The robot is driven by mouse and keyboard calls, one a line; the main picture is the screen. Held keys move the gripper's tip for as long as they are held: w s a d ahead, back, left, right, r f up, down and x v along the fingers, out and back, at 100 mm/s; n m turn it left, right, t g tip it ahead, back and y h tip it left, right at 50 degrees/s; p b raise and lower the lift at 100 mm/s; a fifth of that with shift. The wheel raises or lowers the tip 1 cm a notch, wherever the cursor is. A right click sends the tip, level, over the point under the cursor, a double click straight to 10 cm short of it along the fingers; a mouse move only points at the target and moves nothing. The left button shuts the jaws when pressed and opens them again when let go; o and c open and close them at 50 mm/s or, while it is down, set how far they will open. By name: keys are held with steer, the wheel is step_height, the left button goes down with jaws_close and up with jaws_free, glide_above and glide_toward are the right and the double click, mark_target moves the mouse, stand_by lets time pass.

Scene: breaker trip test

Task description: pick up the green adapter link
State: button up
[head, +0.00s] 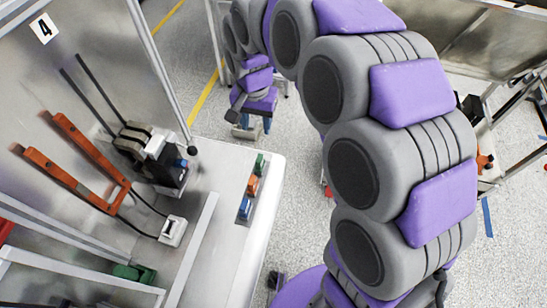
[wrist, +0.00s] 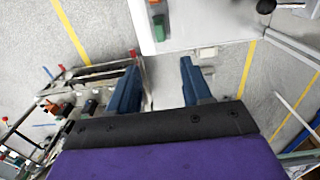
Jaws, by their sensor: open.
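The green adapter link (head: 260,164) is a small block near the right edge of the pale bench. It is the farthest of a short row, beyond an orange block (head: 252,185) and a blue block (head: 245,207). In the wrist view a green block (wrist: 158,21) shows at the top, with an orange one (wrist: 153,2) partly cut off above it. My gripper (head: 256,124) is past the bench's far end, apart from the link. In the wrist view its two blue fingers (wrist: 161,65) are spread, with only floor visible between them.
The bench (head: 232,262) carries a black device (head: 160,160) and orange-handled tool (head: 90,160) left of the row. A second green item (head: 133,272) lies at lower left. A metal post (head: 160,75) rises at the bench's far edge. A cart (wrist: 90,75) shows left in the wrist view.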

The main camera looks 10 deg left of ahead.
steer(key=b, duration=0.1)
glide_above(259, 157)
steer(key=d, duration=0.1)
step_height(259, 157, down, 8)
steer(key=f, duration=0.2)
steer(key=a+f, duration=0.1)
steer(key=shift+f, duration=0.35)
steer(key=shift+a+f, duration=0.3)
steer(key=shift+f, duration=0.15)
steer(key=f, duration=0.2)
steer(key=d+f+b, duration=0.1)
steer(key=f, duration=0.1)
steer(key=shift+d+f, duration=0.15)
steer(key=shift+f, duration=0.3)
steer(key=shift+a, duration=0.55)
steer(key=shift+c, duration=0.7)
steer(key=shift+d, duration=0.35)
steer(key=c, duration=0.6)
steer(key=shift+c, duration=0.7)
jaws_close()
